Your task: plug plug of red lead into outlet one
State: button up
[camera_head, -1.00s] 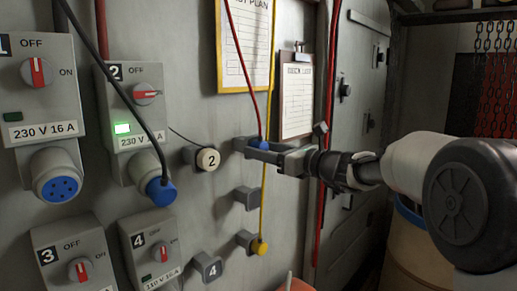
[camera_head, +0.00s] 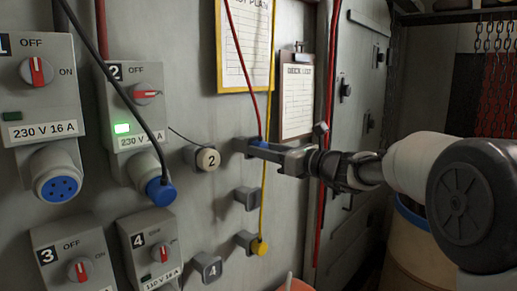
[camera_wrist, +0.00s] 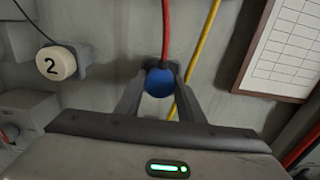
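The red lead's blue plug (camera_head: 263,144) hangs in the top right wall holder, with the red lead (camera_head: 246,75) rising from it. My gripper (camera_head: 262,146) is at this plug, with its fingers pointing at the wall. In the wrist view the blue plug (camera_wrist: 160,83) sits between my two fingertips (camera_wrist: 160,76). I cannot tell whether they press on it. Outlet one (camera_head: 58,185) is the blue-faced socket under the box marked 1 at far left. It is empty, its switch (camera_head: 37,71) points upright to OFF, and its lamp is dark.
Outlet two's box (camera_head: 133,105) has a green lamp and a blue plug (camera_head: 160,190) with a black lead. Boxes 3 (camera_head: 75,260) and 4 (camera_head: 152,250) are below. A yellow lead's plug (camera_head: 260,247) and cap 2 (camera_head: 208,158) are near my gripper.

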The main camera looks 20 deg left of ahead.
grip_shut()
jog(key=b+v, duration=0.1)
jog(key=v, duration=0.5)
jog(key=shift+b, duration=0.35)
dwell(0.4)
